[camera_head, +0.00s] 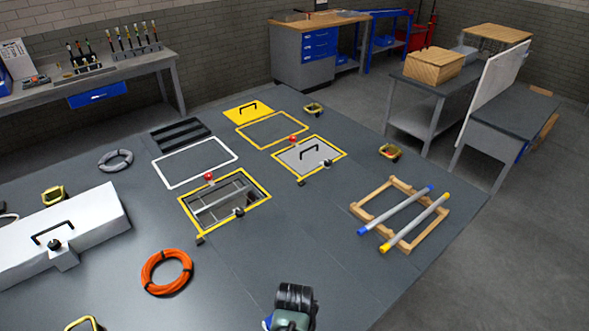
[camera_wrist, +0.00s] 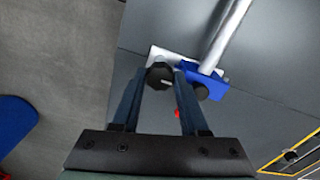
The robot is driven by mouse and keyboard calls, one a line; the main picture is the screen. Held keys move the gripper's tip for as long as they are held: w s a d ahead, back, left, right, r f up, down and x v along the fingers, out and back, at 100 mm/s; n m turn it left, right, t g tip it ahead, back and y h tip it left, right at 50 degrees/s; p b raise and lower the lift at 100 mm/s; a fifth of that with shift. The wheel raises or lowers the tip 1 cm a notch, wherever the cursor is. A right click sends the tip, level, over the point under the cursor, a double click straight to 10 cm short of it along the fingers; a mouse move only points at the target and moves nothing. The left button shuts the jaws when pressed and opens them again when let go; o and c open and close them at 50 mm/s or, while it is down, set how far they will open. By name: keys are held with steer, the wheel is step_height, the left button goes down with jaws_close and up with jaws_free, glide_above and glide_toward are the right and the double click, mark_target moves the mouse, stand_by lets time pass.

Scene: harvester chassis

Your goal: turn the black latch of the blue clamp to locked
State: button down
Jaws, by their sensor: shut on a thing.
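In the wrist view, the blue clamp (camera_wrist: 214,78) sits on the grey deck around the foot of a silver pipe (camera_wrist: 228,35). The black latch (camera_wrist: 160,76), a dark knob with a pale mark, is just left of the blue body, over a whitish plate. My gripper (camera_wrist: 161,82) has its two fingers on either side of the latch and is shut on it. The fingers hide part of the latch and clamp, and I cannot tell the latch's exact turn. In the head view my arm's end stands at the bottom edge, with a little blue showing beside it.
In the head view, an orange hose coil (camera_head: 167,272), an open yellow-edged hatch (camera_head: 228,232) and a wooden rack (camera_head: 437,225) lie on the deck.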

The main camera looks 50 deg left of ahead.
steer(key=shift+c, duration=2.2)
jaws_free()
steer(key=shift+r, duration=0.1)
step_height(320, 180, up, 13)
steer(key=b, duration=0.1)
steer(key=shift+b, duration=0.3)
